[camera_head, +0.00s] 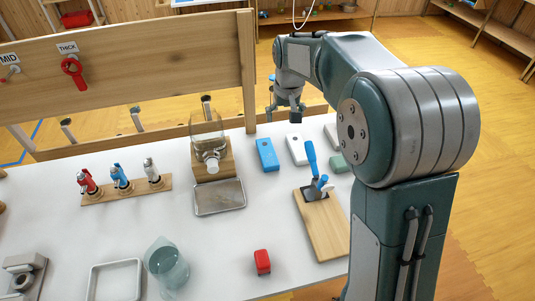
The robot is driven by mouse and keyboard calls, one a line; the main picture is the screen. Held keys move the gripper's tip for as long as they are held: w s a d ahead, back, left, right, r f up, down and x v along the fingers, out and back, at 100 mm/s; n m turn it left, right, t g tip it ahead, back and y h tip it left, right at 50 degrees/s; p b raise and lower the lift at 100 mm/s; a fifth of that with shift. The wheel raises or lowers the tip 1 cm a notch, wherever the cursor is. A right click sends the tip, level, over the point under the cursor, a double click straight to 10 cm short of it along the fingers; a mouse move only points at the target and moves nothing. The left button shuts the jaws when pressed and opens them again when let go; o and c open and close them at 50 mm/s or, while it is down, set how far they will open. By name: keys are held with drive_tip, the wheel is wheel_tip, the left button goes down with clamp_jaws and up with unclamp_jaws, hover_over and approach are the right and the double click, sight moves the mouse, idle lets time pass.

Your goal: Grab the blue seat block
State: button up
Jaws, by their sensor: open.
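A blue block (267,154) lies flat on the white table, right of the wooden jar stand. I take it to be the blue seat block. My gripper (285,110) hangs above and beyond it, near the far edge of the table. Its dark fingers are apart with nothing between them. The gripper and the block are not touching. The block's upper face shows fully.
A white block (296,150) lies just right of the blue one, with a green block (340,163) farther right. A glass jar (206,130) stands left. A wooden board (322,228) with a blue-handled tool and a red block (262,262) are nearer.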

drive_tip(key=g, duration=0.1)
hover_over(267, 152)
wheel_tip(267, 152, down, 11)
drive_tip(key=f, duration=0.5)
drive_tip(key=shift+s+a+f, duration=0.1)
drive_tip(key=shift+a+f, duration=0.1)
drive_tip(key=shift+f, duration=0.2)
drive_tip(key=f, duration=0.5)
drive_tip(key=shift+d, duration=0.2)
drive_tip(key=c, duration=1.1)
